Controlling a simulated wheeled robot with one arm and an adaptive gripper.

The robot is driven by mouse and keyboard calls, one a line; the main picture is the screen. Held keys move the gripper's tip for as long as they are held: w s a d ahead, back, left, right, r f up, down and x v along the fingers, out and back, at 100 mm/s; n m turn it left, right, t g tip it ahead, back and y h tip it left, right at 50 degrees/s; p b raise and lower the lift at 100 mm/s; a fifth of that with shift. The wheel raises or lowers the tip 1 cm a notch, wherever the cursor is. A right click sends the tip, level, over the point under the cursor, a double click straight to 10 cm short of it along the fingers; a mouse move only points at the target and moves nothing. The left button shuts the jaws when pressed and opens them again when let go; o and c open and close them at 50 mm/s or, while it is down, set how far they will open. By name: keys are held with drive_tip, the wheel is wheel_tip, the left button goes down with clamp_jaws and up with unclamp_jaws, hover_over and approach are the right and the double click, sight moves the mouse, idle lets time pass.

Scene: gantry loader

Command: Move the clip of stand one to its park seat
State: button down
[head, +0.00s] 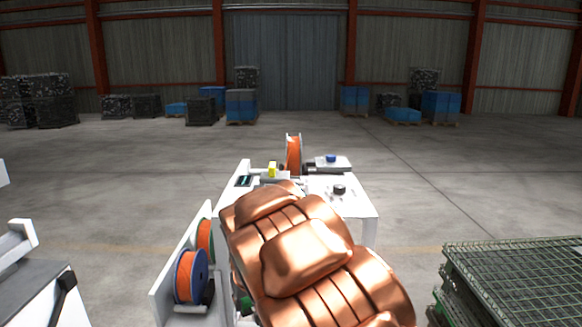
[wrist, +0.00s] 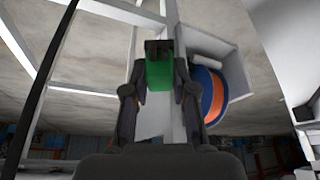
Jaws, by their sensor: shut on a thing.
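My gripper (wrist: 160,88) is shut on a green block with a dark end (wrist: 159,73), which I take to be the clip. The fingers touch it from both sides. In the head view a small green patch (head: 246,304) shows at the edge of my copper-coloured arm, which hides most of the gripper. A white panel (head: 162,287) carries an orange-and-blue spool (head: 190,276) and an orange-and-green spool (head: 206,240). An orange-and-blue spool (wrist: 216,96) also sits beside a white bracket, right of the gripper in the wrist view. I cannot make out the park seat.
A white table (head: 355,204) behind my arm holds a black knob (head: 339,189), a yellow block (head: 272,169), a blue-topped device (head: 331,159) and an upright orange spool (head: 293,152). A green mesh crate (head: 515,275) stands right; a white-and-grey machine (head: 35,280) left.

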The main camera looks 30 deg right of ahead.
wheel_tip(320, 180, up, 6)
drive_tip(key=p, duration=0.4)
drive_tip(key=shift+f, duration=0.25)
drive_tip(key=shift+s+d, duration=0.1)
